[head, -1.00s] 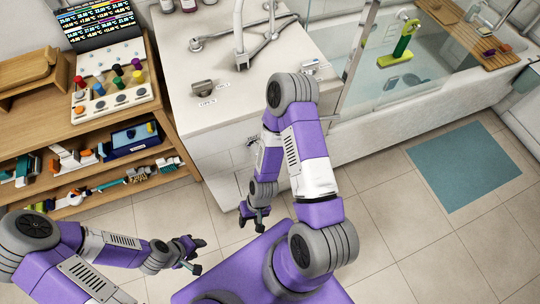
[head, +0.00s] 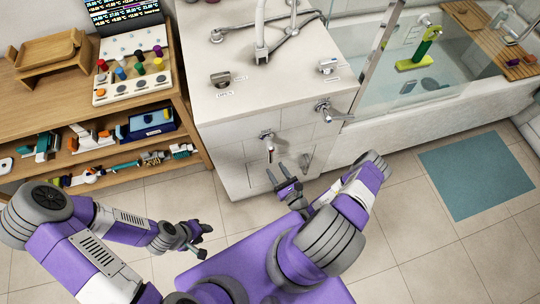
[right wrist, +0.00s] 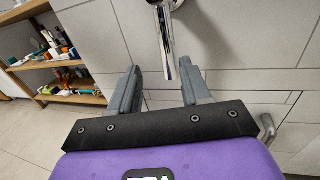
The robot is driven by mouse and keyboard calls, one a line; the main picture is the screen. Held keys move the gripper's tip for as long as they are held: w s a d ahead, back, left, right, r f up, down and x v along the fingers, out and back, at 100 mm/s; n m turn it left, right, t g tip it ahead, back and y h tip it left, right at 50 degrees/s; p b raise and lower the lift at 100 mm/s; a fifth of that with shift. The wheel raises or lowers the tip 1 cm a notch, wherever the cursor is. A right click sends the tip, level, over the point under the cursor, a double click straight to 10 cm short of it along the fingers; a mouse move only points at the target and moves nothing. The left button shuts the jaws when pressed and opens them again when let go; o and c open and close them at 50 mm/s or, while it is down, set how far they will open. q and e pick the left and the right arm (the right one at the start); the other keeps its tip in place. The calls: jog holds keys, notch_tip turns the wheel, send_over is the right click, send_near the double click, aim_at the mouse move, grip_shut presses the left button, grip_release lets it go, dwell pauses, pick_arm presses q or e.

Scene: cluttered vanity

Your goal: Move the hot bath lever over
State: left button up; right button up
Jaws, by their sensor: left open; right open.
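Two chrome levers are on the front of the white vanity. The left lever (head: 268,143) hangs downward; the right lever (head: 330,110) points to the right. I cannot read which is hot. My right gripper (head: 276,172) is open and empty, just below and in front of the left lever. In the right wrist view the lever (right wrist: 166,42) hangs ahead, roughly in line with the gap between the open fingers (right wrist: 160,70); contact is not visible. My left gripper (head: 203,241) is open and empty, low over the floor, away from the levers.
Two labelled knobs (head: 220,79) (head: 328,66) and a faucet (head: 262,40) are on the countertop (head: 245,105). A wooden shelf (head: 190,130) with clutter stands at left. A glass-screened tub (head: 420,110) and blue mat (head: 476,175) are at right. Floor between is clear.

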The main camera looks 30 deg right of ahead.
aim_at(272, 159)
jog(key=shift+w+d+f+h, duration=0.2)
jog(key=shift+d+h, duration=0.1)
jog(key=shift+d, duration=0.15)
jog(key=w+b, duration=0.1)
jog(key=w, duration=0.6)
jog(key=shift+d+r, duration=0.1)
jog(key=shift+d, duration=0.05)
grip_shut()
